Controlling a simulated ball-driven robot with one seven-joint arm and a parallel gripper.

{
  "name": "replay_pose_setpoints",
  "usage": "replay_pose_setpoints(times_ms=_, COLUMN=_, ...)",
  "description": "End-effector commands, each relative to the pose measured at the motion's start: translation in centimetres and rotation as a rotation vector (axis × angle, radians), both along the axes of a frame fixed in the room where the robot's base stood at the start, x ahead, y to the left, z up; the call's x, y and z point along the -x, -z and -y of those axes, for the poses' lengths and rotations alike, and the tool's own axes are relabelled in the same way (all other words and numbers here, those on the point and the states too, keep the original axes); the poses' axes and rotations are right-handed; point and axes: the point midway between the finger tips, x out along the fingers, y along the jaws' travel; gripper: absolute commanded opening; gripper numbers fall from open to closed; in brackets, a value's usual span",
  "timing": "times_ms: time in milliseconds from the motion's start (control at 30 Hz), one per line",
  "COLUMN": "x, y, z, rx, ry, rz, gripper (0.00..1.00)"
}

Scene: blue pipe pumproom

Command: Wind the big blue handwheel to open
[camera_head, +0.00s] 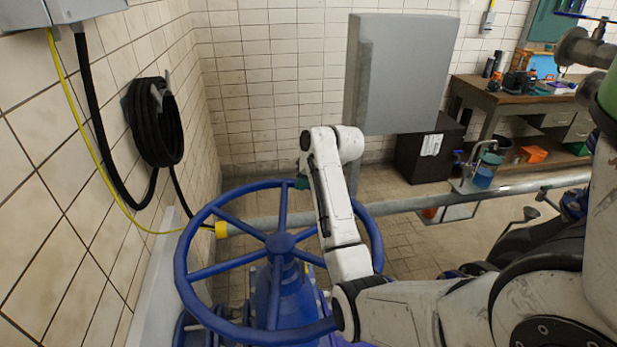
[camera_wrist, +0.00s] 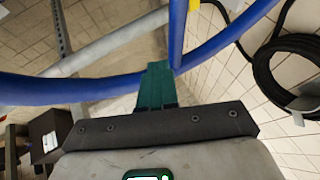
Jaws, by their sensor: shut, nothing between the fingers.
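The big blue handwheel (camera_head: 280,242) lies face up on its blue valve body, with spokes running from a round hub to the rim. My gripper (camera_head: 302,184) reaches over the wheel to the far part of its rim, just right of where a spoke meets it. In the wrist view, the green fingers of my gripper (camera_wrist: 158,68) are together with nothing between them. They are at the blue rim (camera_wrist: 60,90), close beside a spoke (camera_wrist: 178,30). I cannot tell whether they touch the rim or spoke. My forearm hides the right part of the wheel.
A grey pipe (camera_head: 410,203) with a yellow end runs behind the wheel. A black coiled hose (camera_head: 155,125) hangs on the tiled left wall. A grey cabinet (camera_head: 405,75) and a cluttered workbench (camera_head: 515,98) stand at the back. Some tiled floor is clear behind the pipe.

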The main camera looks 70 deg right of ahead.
Motion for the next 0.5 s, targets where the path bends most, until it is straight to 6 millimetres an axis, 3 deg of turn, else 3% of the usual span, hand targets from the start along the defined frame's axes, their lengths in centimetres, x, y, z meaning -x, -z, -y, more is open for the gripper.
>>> replay_pose_setpoints(times_ms=200, x=-1.7, y=2.4, z=0.6, rx=-0.001, ry=0.000, rz=0.000, gripper=0.00)
replay_pose_setpoints(times_ms=500, x=-2.3, y=3.2, z=0.8, rx=0.001, ry=0.000, rz=0.000, gripper=0.00)
